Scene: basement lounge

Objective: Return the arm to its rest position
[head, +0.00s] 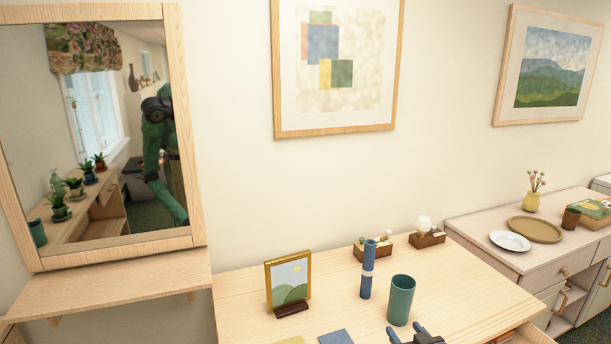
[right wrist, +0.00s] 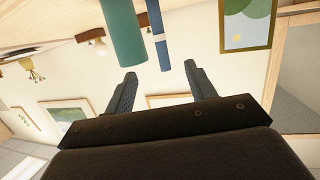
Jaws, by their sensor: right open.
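My right gripper (head: 415,334) shows at the bottom edge of the head view, in front of the green cup on the wooden desk (head: 460,290). In the right wrist view its two fingers (right wrist: 160,88) are spread apart with nothing between them. The green cup (head: 401,300) stands upright and apart from the fingers; it also shows in the right wrist view (right wrist: 123,30), which is upside down. A blue cylinder with a pale band (head: 367,272) stands behind the cup, and it shows in the wrist view (right wrist: 159,35) too. My left gripper is not in view.
A gold-framed picture (head: 288,284) stands on the desk's left part. Two small wooden boxes (head: 373,248) (head: 427,238) sit at the back. A mirror (head: 100,130) rises above a shelf (head: 110,285) at left. A dresser (head: 520,255) holds a plate, tray and vase at right.

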